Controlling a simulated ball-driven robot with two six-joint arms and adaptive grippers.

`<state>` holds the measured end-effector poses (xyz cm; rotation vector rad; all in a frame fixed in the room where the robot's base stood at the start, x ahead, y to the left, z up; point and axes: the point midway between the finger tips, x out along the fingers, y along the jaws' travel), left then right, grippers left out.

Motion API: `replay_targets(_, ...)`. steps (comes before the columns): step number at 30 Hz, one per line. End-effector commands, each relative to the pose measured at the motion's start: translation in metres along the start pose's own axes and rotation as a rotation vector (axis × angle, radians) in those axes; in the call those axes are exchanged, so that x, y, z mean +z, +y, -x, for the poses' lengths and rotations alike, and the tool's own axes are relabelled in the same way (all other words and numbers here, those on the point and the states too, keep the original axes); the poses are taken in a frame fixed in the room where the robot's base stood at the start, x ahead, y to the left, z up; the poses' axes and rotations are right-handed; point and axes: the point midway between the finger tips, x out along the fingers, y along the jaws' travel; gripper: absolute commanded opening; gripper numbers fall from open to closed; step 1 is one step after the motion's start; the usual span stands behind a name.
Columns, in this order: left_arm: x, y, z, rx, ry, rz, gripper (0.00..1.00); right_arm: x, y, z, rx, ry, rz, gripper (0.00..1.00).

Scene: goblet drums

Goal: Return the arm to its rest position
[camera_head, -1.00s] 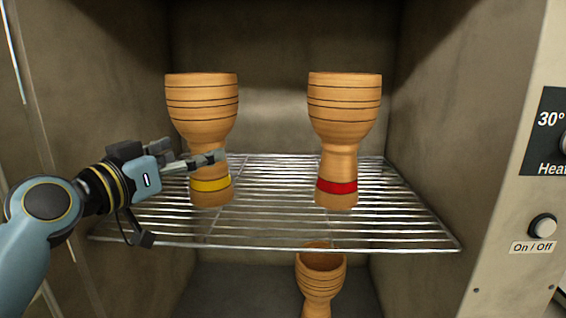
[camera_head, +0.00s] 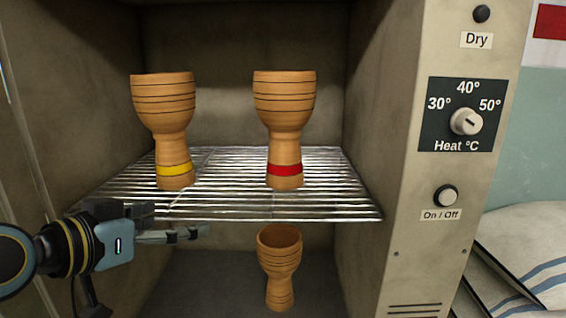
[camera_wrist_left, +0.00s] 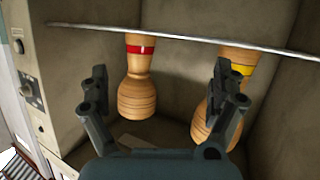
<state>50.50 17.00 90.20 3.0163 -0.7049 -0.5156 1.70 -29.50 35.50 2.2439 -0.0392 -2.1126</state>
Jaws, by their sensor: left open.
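My left gripper (camera_head: 190,234) is open and empty, just in front of and below the front edge of the wire shelf. In the left wrist view its two fingers (camera_wrist_left: 168,95) stand wide apart. The goblet drum with the yellow band (camera_head: 164,115) stands upright on the shelf's left part; the wrist view shows it partly behind one finger (camera_wrist_left: 212,100). The goblet drum with the red band (camera_head: 284,115) stands upright to its right; it also shows between the fingers (camera_wrist_left: 138,88). Neither drum is touched. My right gripper is not in view.
The wire shelf (camera_head: 235,205) spans the cabinet. A third goblet drum (camera_head: 280,265) stands on the floor below it. The cabinet's right front carries a heat dial (camera_head: 466,122) and an on/off button (camera_head: 446,196). Folded striped cloth sacks (camera_head: 530,255) lie at far right.

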Motion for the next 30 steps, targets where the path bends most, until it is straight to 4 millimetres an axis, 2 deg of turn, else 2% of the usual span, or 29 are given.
replay_targets(1,0.017,0.003,0.008,-0.005,-0.055,0.003,0.96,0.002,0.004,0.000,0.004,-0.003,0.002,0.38)
replay_targets(5,0.065,0.011,0.034,-0.030,-0.223,0.016,0.96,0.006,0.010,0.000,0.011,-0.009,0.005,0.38)
replay_targets(9,0.118,0.017,0.076,-0.087,-0.430,0.042,0.96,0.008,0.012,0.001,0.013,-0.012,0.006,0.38)
replay_targets(12,0.151,0.019,0.110,-0.143,-0.570,0.066,0.96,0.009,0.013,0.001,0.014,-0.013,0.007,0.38)
replay_targets(18,0.194,0.021,0.175,-0.264,-0.794,0.114,0.96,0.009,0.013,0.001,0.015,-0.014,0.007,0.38)
replay_targets(25,0.221,0.023,0.245,-0.410,-0.991,0.166,0.96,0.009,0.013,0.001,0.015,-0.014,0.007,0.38)
replay_targets(27,0.241,0.016,0.231,-0.404,-0.993,0.169,0.96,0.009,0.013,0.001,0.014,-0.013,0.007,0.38)
replay_targets(30,0.267,0.010,0.219,-0.403,-1.002,0.173,0.96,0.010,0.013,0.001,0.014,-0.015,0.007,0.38)
